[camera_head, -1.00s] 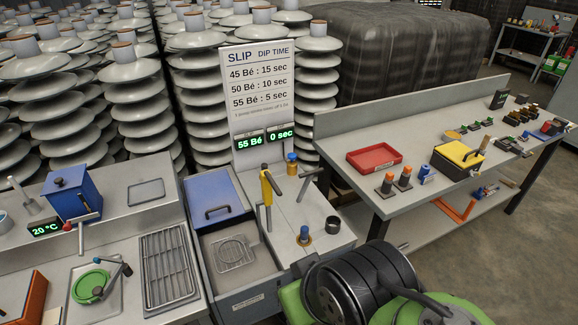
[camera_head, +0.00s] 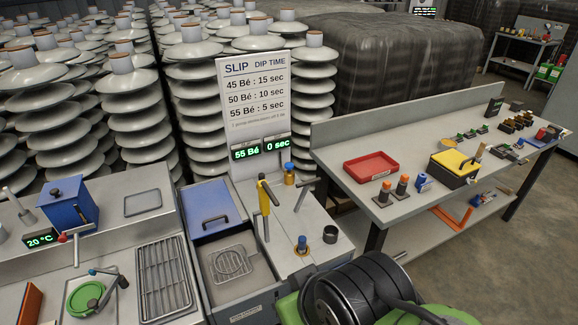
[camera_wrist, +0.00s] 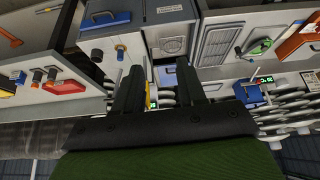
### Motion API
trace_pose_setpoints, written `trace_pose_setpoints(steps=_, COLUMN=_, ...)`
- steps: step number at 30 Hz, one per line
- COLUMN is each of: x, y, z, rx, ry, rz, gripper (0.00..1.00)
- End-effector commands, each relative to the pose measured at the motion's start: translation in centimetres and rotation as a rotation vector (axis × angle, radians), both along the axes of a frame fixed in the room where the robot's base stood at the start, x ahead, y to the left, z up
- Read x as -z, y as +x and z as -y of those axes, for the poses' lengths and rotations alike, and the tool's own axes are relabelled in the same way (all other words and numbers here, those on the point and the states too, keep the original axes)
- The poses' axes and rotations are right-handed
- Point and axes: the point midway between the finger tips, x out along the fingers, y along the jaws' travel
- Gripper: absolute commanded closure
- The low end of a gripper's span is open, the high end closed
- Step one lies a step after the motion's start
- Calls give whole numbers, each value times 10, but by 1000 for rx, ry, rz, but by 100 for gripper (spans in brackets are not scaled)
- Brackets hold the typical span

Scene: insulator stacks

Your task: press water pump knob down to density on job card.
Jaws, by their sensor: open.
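A small blue knob on an orange-brown base (camera_head: 302,243) stands on the steel top of the dip station. A second blue-and-orange fitting (camera_head: 290,173) stands further back, beside a yellow lever pump (camera_head: 264,195). I cannot tell which is the water pump knob. A white sign (camera_head: 252,90) lists slip densities and dip times. A green display (camera_head: 246,153) under it reads 55 Bé, next to 0 sec. No separate job card is identifiable. My gripper (camera_wrist: 161,80) is open and empty in the wrist view, its dark fingers apart; the head view does not show it.
A blue lid (camera_head: 210,205) and a basin with a wire rack (camera_head: 228,262) lie left of the knob. A dark cylinder (camera_head: 330,234) stands to its right. A red tray (camera_head: 370,166) sits on the right bench. Stacked insulators (camera_head: 195,95) fill the back.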

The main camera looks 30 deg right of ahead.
Motion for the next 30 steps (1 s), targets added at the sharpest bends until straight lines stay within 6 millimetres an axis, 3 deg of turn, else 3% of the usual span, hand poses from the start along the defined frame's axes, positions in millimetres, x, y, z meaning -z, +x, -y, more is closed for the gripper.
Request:
trace_pose_setpoints(steps=7, x=0, y=0, z=0, rx=0, ry=0, rz=0, gripper=61)
trace_pose_setpoints(steps=15, x=0, y=0, z=0, rx=0, ry=0, rz=0, gripper=100)
trace_pose_setpoints(steps=30, x=0, y=0, z=0, rx=0, ry=0, rz=0, gripper=100)
